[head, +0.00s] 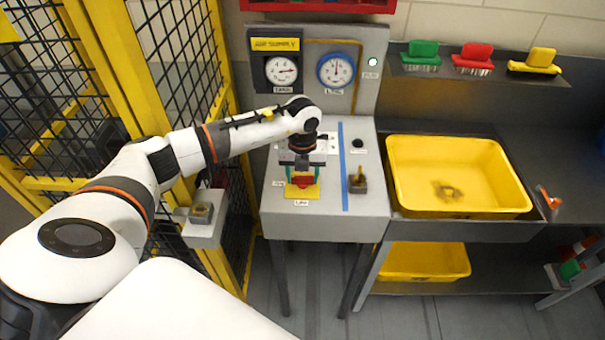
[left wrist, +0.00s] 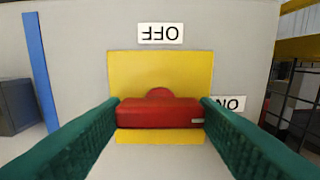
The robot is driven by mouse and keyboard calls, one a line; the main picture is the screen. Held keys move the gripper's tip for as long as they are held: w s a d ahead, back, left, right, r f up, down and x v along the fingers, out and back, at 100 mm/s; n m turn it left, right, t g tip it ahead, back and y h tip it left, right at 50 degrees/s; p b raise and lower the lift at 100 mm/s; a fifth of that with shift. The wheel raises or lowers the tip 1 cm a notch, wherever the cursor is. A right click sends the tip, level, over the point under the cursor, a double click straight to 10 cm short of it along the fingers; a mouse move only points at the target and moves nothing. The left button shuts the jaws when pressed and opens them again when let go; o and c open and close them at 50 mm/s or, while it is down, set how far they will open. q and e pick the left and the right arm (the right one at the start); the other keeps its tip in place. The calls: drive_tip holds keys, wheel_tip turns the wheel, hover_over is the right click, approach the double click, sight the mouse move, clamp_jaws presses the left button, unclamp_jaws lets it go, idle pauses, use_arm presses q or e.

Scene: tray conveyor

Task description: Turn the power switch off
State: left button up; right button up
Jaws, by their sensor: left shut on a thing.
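The power switch is a red handle (left wrist: 160,113) on a yellow plate (left wrist: 160,68), which also shows in the head view (head: 302,192) on the grey console. In the left wrist view the handle lies level across the plate. A small pale mark is on its right end, on the side of the ON label (left wrist: 230,103). The OFF label (left wrist: 160,33) is above the plate in that view; both labels read upside down. My left gripper (head: 302,181) has its green fingers closed on the two ends of the handle. My right gripper is not in view.
The console (head: 325,222) carries two round gauges, a blue stripe (head: 344,168), a black knob (head: 358,144) and a small box (head: 357,184) right of the stripe. A yellow tray (head: 460,207) stands to the right. A yellow-framed mesh fence is left.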

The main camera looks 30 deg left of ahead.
use_arm(q)
drive_tip(key=n, duration=0.4)
drive_tip(key=shift+b, duration=0.4)
drive_tip(key=n, duration=0.4)
drive_tip(key=shift+n, duration=0.3)
drive_tip(key=n, duration=0.4)
drive_tip(key=shift+r, duration=0.1)
drive_tip(key=n, duration=0.5)
drive_tip(key=shift+w+n, duration=0.1)
drive_tip(key=shift+n, duration=0.2)
drive_tip(key=o, duration=1)
